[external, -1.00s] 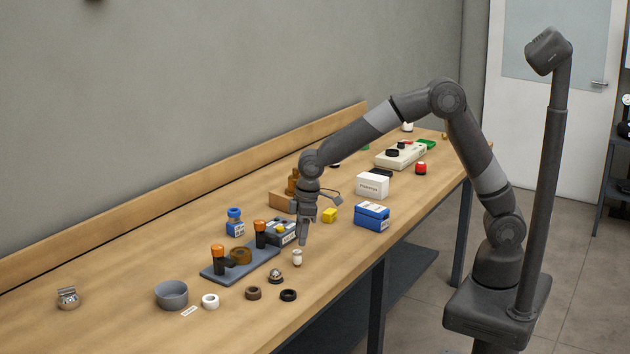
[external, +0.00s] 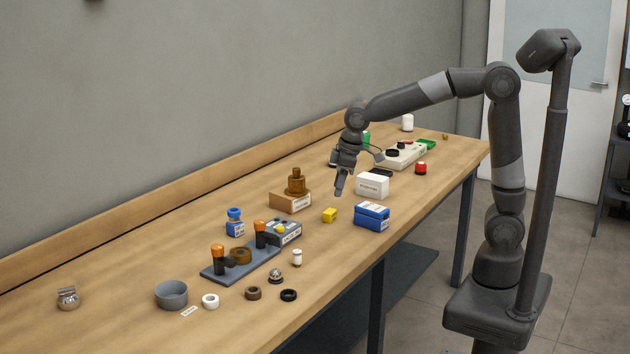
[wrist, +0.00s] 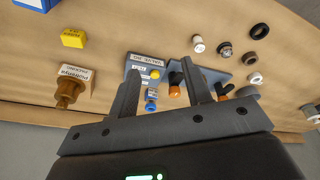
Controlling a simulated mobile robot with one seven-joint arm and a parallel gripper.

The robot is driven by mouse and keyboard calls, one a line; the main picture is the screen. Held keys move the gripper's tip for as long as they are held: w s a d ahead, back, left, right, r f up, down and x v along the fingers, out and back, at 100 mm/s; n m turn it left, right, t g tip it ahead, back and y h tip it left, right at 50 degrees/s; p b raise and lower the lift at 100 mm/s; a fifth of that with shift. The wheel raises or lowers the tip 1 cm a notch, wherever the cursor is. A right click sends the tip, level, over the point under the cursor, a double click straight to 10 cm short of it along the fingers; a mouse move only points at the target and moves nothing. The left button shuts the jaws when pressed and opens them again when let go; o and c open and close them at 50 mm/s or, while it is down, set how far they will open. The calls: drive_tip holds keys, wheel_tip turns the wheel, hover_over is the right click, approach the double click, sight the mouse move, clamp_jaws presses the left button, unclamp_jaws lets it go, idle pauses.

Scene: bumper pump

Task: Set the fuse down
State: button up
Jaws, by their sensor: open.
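A small white cylinder with a darker end, which looks like the fuse (external: 297,257), stands upright on the bench near its front edge. It also shows at the top of the wrist view (wrist: 198,44). My gripper (external: 340,187) is open and empty, raised above the bench between the yellow block and the white box. It is well apart from the fuse, farther along the bench. In the wrist view my two open fingers (wrist: 160,75) have nothing between their tips.
Right of the fuse's grey fixture (external: 218,274) lie a yellow block (external: 329,215), a blue box (external: 371,217) and a white box (external: 372,184). Several rings and a grey bowl (external: 172,293) are at the near left.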

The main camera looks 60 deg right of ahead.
drive_tip(key=s+d+r+m+t, duration=0.1)
drive_tip(key=s+d+m, duration=0.2)
drive_tip(key=s+d, duration=0.6)
drive_tip(key=s+d+r+m+t+h, duration=0.1)
drive_tip(key=s+d+m+t, duration=0.1)
drive_tip(key=s+d, duration=0.8)
drive_tip(key=shift+s+r+m, duration=0.3)
drive_tip(key=shift+s+m, duration=0.5)
drive_tip(key=shift+s, duration=0.45)
